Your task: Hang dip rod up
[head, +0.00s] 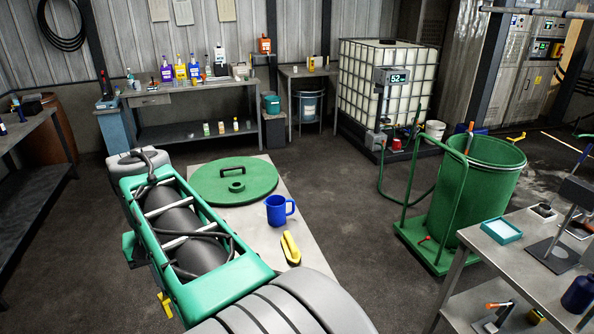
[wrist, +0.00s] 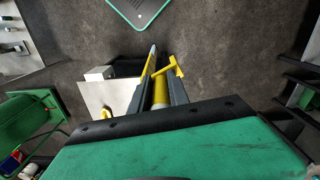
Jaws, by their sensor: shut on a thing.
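My gripper (wrist: 161,62) is shut on the yellow dip rod (wrist: 159,92). The rod's shaft lies between my two dark fingers, and a yellow crosspiece (wrist: 175,68) sticks out past the right finger. The far end of the rod is hard to make out. In the head view my arm covers the lower left and the gripper is not clearly seen. A small yellow piece (head: 165,303) shows there beside my arm; I cannot tell if it belongs to the rod. No hanger for the rod can be made out clearly.
A green drum (head: 475,190) stands on a trolley at right, beside a grey bench (head: 515,255). A low pale platform holds a green lid (head: 234,181), blue mug (head: 278,211) and yellow brush (head: 291,248). A caged white tank (head: 385,80) stands behind. The middle floor is clear.

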